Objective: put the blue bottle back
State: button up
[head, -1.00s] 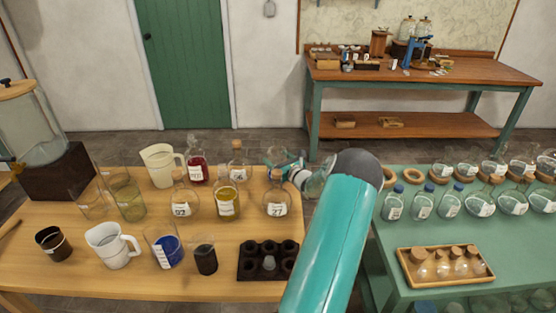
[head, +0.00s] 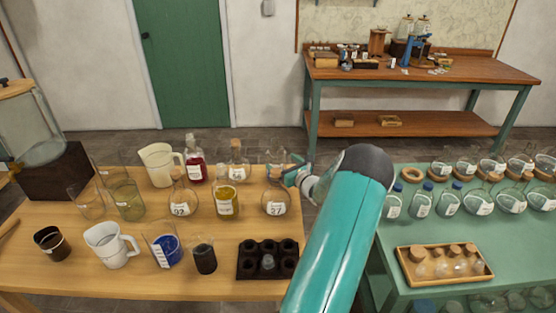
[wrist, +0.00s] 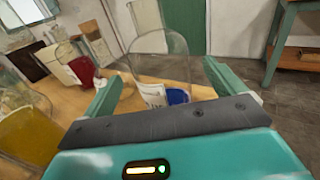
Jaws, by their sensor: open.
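In the wrist view a clear glass bottle with blue liquid at its bottom and a white label, the blue bottle (wrist: 178,96), stands on the wooden table between the fingers of my gripper (wrist: 162,74). The fingers are apart, one on each side of it; I cannot tell whether either touches it. In the head view my gripper (head: 291,172) is at the table's back right edge, behind the round flask marked 27 (head: 275,203). A clear glass top (head: 276,152) shows beside it there; its lower part is hidden.
A beaker of blue (head: 166,249) stands at the front of the wooden table (head: 120,285). A dark rack (head: 268,260) is at front right. A green table (head: 430,235) with glassware is at right.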

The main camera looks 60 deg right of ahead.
jog(key=v, duration=0.7)
jog(key=shift+s+a, duration=0.15)
jog(key=shift+s, duration=0.05)
